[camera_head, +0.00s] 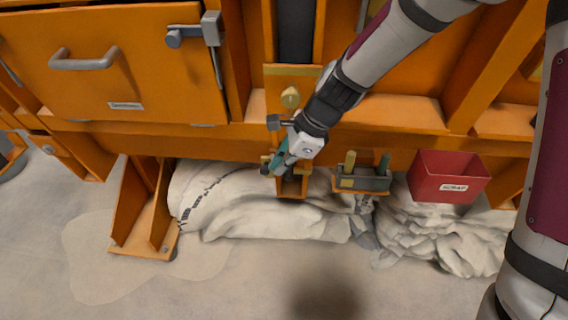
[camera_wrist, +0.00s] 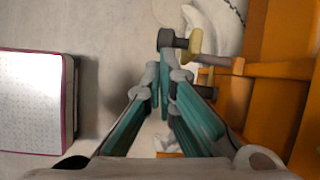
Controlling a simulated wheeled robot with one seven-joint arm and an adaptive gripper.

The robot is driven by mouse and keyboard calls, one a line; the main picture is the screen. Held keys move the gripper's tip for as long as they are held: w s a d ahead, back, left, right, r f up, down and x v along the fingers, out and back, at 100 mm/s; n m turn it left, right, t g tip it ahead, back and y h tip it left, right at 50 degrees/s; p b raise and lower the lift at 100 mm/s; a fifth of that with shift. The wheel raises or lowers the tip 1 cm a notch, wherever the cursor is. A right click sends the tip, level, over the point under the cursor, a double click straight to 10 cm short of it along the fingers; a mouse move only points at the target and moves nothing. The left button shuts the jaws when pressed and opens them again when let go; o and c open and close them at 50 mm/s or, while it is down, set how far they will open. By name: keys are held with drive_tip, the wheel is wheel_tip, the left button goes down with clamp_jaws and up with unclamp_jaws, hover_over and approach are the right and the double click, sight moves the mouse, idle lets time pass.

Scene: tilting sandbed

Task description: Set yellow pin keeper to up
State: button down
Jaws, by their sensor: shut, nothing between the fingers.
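A small yellow piece (camera_head: 266,158) sits beside my fingers at the lower front of the orange frame. It appears to be the yellow pin keeper, though this is hard to tell at this size. In the wrist view the yellow piece (camera_wrist: 195,42) lies against a dark round-headed pin (camera_wrist: 168,40), just beyond and right of my fingertips. My gripper (camera_head: 279,168) has teal fingers that are shut and empty, close to the pin. In the wrist view the fingertips (camera_wrist: 165,75) meet just short of the pin head; contact cannot be told.
A yellow knob (camera_head: 291,97) is on a plate above my gripper. A tray with upright pegs (camera_head: 365,182) and a red scrap bin (camera_head: 447,178) hang to the right. Pale sacks (camera_head: 260,210) lie underneath. An orange bracket foot (camera_head: 143,238) stands left. Open floor lies in front.

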drive_tip(key=shift+a, duration=0.45)
drive_tip(key=shift+d, duration=0.1)
